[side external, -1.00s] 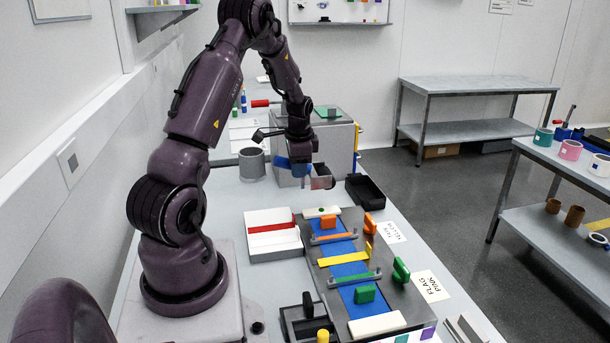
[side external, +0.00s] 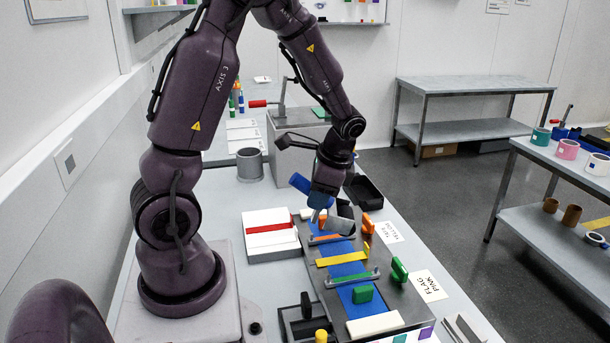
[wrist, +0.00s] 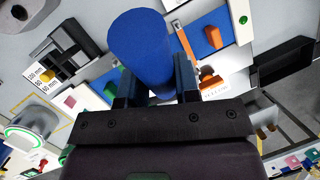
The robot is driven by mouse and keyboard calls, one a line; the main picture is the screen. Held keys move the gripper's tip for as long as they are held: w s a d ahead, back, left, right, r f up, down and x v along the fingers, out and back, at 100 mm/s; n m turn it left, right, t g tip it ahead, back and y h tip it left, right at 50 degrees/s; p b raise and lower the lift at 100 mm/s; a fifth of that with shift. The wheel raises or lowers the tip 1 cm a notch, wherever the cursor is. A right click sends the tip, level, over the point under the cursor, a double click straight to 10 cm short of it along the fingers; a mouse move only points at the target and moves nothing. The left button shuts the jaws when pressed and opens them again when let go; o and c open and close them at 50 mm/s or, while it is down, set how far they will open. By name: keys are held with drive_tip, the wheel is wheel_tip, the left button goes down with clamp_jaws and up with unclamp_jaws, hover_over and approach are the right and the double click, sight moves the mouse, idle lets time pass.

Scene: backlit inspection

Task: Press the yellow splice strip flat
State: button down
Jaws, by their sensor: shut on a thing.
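The yellow splice strip (side external: 342,258) lies across the blue band (side external: 350,270) on the grey plate in the side external view. Whether it lies fully flat is too small to tell. My gripper (side external: 325,200) is shut on a blue cylinder (side external: 300,183), held tilted above the far end of the plate, apart from the yellow strip. The cylinder also shows between the fingers in the wrist view (wrist: 142,50). A grey rounded part (side external: 338,226) below the gripper partly hides the orange strip (side external: 326,238); I cannot tell whether it joins the cylinder.
A green block (side external: 362,294) and a white block (side external: 375,325) sit nearer on the plate. An orange piece (side external: 368,225) and a green handle (side external: 399,269) stand along its right side. A white tray with a red strip (side external: 270,229) is left. A black tray (side external: 365,191) lies behind.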

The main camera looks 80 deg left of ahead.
drive_tip(key=s+n+g, duration=0.1)
drive_tip(key=s+d+n+g, duration=0.1)
drive_tip(key=s, duration=0.1)
drive_tip(key=s+d+r+h, duration=0.1)
drive_tip(key=shift+s+d+r+n+g, duration=0.1)
drive_tip(key=shift+s+d+n+g, duration=0.05)
drive_tip(key=shift+n+g, duration=0.25)
wheel_tip(320, 180, down, 7)
idle(0.6)
drive_tip(key=shift+f, duration=0.55)
idle(0.7)
drive_tip(key=shift+w, duration=0.35)
drive_tip(key=shift+w, duration=0.25)
drive_tip(key=shift+w, duration=0.2)
idle(0.4)
drive_tip(key=shift+w, duration=0.35)
